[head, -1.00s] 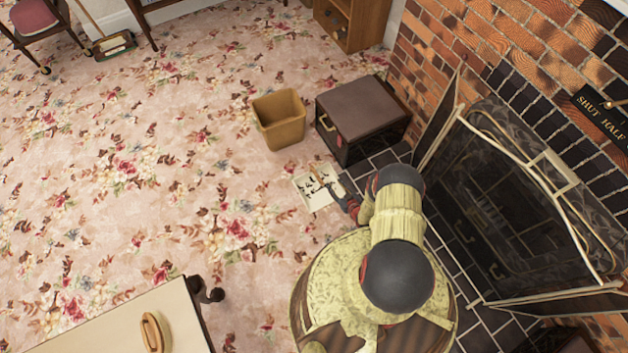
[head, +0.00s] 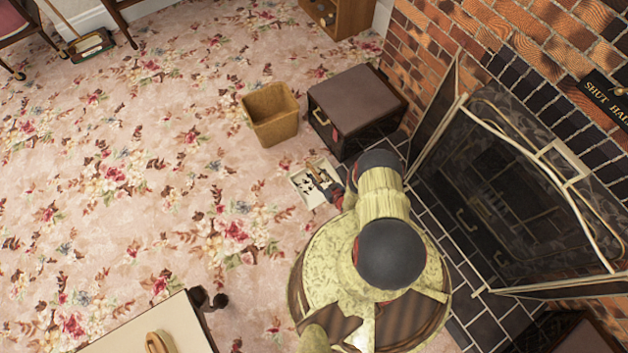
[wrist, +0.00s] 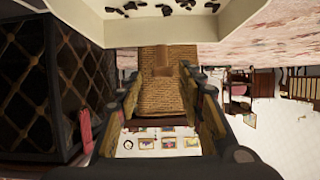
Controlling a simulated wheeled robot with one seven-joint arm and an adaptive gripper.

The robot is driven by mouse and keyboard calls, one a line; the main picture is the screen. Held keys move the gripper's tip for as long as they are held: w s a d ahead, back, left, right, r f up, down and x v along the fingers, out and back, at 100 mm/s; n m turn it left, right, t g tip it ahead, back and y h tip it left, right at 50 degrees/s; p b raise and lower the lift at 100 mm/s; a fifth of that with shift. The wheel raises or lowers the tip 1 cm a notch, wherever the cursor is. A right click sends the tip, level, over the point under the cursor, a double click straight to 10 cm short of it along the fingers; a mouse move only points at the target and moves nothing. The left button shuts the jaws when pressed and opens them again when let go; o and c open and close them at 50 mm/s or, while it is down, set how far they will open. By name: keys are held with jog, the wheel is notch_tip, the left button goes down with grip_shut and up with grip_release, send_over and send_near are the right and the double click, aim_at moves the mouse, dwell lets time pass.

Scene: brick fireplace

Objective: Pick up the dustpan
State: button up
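The dustpan (head: 300,190) is a cream-white open pan with dark bits in it and a brown part across it.
A tan woven wastebasket (head: 271,118) stands beyond the dustpan; it shows between my fingers in the wrist view (wrist: 165,97). A dark cabinet (head: 355,105) stands beside it. A fire screen (head: 500,190) and hearth are at right. Open flowered carpet (head: 150,190) lies left.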

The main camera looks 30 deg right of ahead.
aim_at(315, 173)
jog(key=b+x, duration=0.1)
jog(key=x, duration=0.3)
jog(key=shift+a+r, duration=0.1)
jog(key=shift+a, duration=0.1)
jog(key=shift+c, duration=0.8)
jog(key=c, duration=0.7)
grip_shut()
